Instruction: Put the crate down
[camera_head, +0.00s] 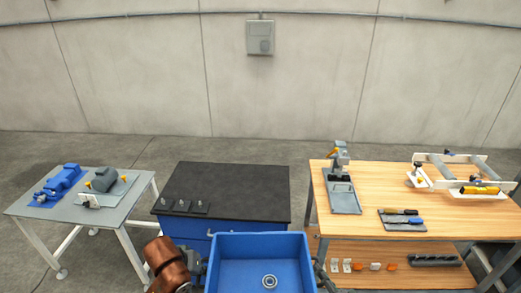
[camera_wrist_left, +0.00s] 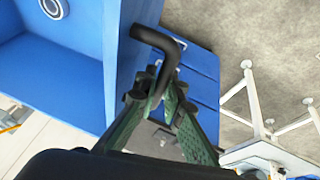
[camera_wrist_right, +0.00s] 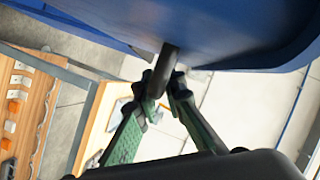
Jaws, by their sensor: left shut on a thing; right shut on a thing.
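The blue crate (camera_head: 262,247) is at the bottom middle of the head view, in front of the dark-topped blue cabinet. A round metal ring part (camera_head: 269,281) lies on its floor. My left gripper (camera_wrist_left: 160,100) is shut on the crate's black handle (camera_wrist_left: 168,62) in the left wrist view. My right gripper (camera_wrist_right: 163,88) is shut on the other black handle (camera_wrist_right: 166,62) in the right wrist view. The crate's wall also shows there (camera_wrist_right: 235,30). In the head view, my left gripper (camera_head: 204,270) is at the crate's left side. The crate's underside is hidden in the head view.
A grey table (camera_head: 110,205) with machine parts stands left. A wooden workbench (camera_head: 385,190) with tools and fixtures stands right.

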